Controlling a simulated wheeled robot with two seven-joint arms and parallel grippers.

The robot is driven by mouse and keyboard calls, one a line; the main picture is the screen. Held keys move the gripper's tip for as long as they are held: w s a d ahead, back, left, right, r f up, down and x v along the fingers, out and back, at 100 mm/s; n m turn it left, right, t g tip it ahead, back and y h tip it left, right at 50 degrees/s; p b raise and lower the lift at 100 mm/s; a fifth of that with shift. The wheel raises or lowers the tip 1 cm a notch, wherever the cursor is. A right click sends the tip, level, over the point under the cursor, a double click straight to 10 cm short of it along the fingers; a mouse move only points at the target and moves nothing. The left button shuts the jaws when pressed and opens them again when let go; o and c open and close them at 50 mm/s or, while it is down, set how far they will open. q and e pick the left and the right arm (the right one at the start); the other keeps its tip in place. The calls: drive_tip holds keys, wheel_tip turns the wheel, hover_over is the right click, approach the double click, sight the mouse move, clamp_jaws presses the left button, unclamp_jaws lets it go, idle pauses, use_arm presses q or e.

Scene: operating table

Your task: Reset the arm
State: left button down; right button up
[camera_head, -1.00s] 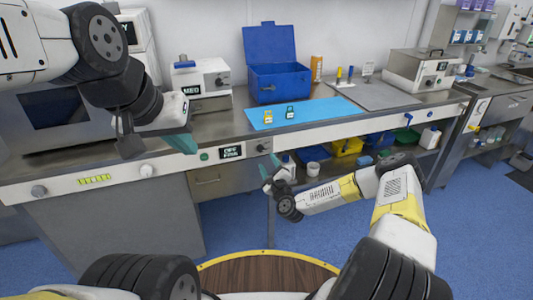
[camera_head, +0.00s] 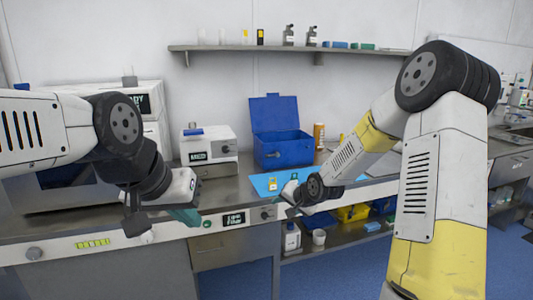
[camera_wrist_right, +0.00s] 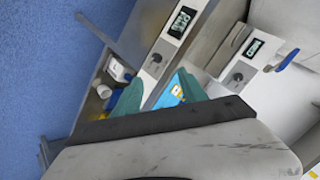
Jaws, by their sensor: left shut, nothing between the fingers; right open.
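My left gripper (camera_head: 187,216) is shut and empty, its teal fingertips pointing down and right in front of the counter's front edge. My right gripper (camera_head: 291,203) is further right, in front of the counter edge near the blue mat. Its two teal fingers show apart with nothing between them in the right wrist view (camera_wrist_right: 160,92). My right forearm reaches in from the right with the elbow raised high. Neither gripper touches anything that I can see.
The counter (camera_head: 100,210) holds a blue open box (camera_head: 280,150), a white machine (camera_head: 208,148), an orange bottle (camera_head: 319,135) and a blue mat (camera_head: 262,183) with a small yellow item (camera_head: 272,184). A wall shelf (camera_head: 270,48) runs above. Blue floor lies below.

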drive_tip(key=s+d+r+n+h, duration=0.25)
drive_tip(key=s+d+r, duration=0.25)
drive_tip(key=s+r, duration=0.35)
drive_tip(key=s+d+r+n+g, duration=0.1)
drive_tip(key=s+r, duration=0.4)
drive_tip(key=s, duration=0.7)
drive_tip(key=s+d+r+n+g, duration=0.1)
drive_tip(key=s+r, duration=0.4)
drive_tip(key=s, duration=0.7)
drive_tip(key=shift+d+n, duration=0.45)
drive_tip(key=shift+d, duration=0.15)
